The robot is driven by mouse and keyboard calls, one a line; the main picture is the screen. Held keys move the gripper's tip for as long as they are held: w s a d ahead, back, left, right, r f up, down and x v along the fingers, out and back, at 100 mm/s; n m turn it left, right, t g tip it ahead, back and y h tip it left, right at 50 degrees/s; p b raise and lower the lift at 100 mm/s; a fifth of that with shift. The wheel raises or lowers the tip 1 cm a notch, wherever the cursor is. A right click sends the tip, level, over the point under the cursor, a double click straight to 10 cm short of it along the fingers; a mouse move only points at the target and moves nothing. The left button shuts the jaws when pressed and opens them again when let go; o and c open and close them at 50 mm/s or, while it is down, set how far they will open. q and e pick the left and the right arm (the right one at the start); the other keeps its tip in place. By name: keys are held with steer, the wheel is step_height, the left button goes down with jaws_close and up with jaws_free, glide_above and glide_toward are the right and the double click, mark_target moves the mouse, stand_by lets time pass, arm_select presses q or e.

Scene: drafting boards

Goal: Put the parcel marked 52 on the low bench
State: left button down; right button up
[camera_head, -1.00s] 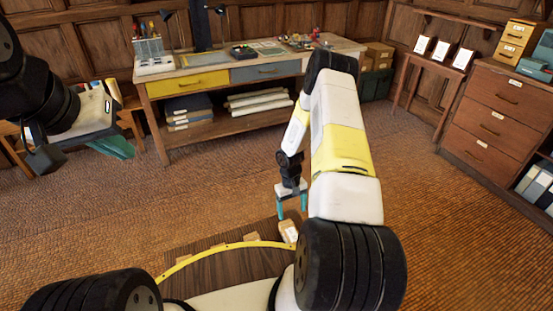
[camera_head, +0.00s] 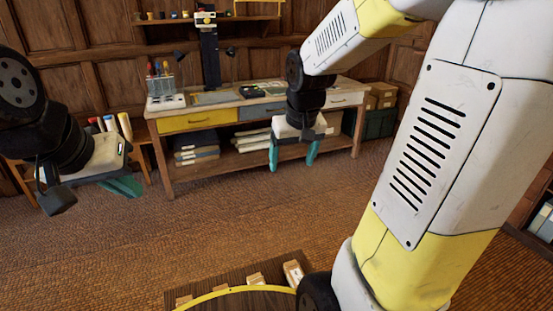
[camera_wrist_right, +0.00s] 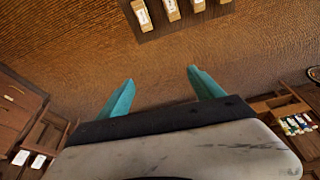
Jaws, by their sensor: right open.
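Several small tan parcels with white labels lie in a row on a dark wooden board (camera_wrist_right: 155,33); the nearest to my right arm is a parcel (camera_head: 293,272). They also show at the top of the right wrist view, one parcel (camera_wrist_right: 142,15) at the left end. I cannot read any number, so I cannot tell which is 52. My right gripper (camera_head: 292,162) is open and empty, raised above the floor and away from the parcels. My left gripper (camera_head: 122,186) hangs at the left; its opening is unclear. I cannot identify the low bench for sure.
A long workbench (camera_head: 220,166) with yellow and grey drawers stands at the back, bearing tools. Rolled papers (camera_head: 124,126) stand in something wooden at the left, partly behind my left arm. Open carpet (camera_head: 225,225) lies between the workbench and the parcels.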

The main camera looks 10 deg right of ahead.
steer(key=s+a+r+t+y, duration=0.1)
steer(key=s+a+r, duration=0.1)
steer(key=s, duration=0.4)
steer(key=s+a+r+t+y, duration=0.1)
steer(key=s+a+r, duration=0.1)
steer(key=s+r, duration=0.2)
steer(key=s, duration=0.3)
steer(key=shift+a+r, duration=0.4)
steer(key=shift+s, duration=0.1)
